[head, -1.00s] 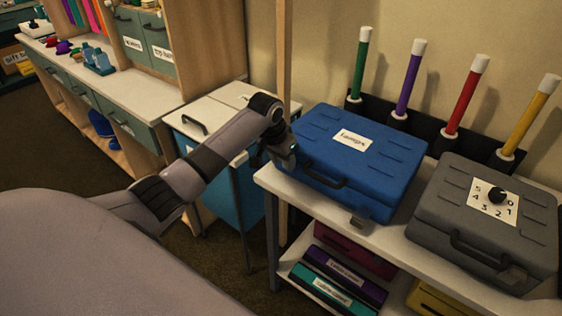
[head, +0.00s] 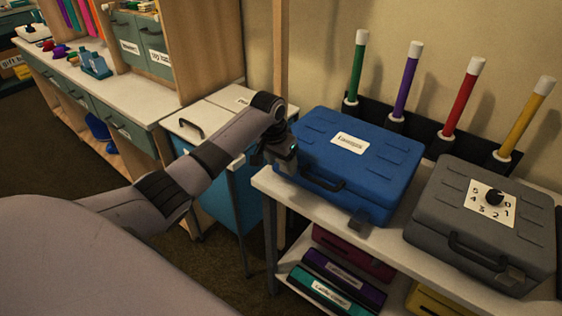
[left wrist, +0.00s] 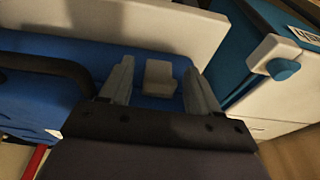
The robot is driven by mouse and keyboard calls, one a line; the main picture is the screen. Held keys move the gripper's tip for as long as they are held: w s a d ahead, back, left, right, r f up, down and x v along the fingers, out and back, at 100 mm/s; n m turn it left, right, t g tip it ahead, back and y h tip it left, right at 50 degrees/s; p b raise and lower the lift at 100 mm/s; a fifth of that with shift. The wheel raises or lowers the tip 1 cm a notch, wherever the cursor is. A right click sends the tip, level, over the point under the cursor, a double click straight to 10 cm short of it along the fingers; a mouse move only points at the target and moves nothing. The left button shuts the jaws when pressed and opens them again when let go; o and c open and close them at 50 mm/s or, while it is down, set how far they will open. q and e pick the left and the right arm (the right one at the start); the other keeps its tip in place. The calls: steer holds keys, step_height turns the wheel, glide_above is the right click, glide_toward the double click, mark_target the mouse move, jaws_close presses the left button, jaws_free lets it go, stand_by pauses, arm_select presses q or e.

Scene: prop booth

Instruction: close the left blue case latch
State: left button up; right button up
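The blue case (head: 391,157) lies with its lid down on the white shelf unit, its black handle (head: 322,179) on the front. My left gripper (head: 283,162) is at the case's left front, left of the handle. In the left wrist view the open fingers (left wrist: 160,66) stand on either side of the pale left latch (left wrist: 160,79), with gaps between fingers and latch. The arm and gripper hide this latch in the head view. The right latch (head: 361,224) sticks out at the front edge. My right gripper is out of view.
A grey case (head: 455,222) with a dial stands right of the blue one. Several coloured tubes stand behind (head: 406,80). A blue cabinet with a white top (head: 215,118) stands left of the shelf unit, close to my arm.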

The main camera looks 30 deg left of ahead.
arm_select(q)
steer(key=shift+r, duration=0.1)
steer(key=v, duration=0.7)
stand_by(0.5)
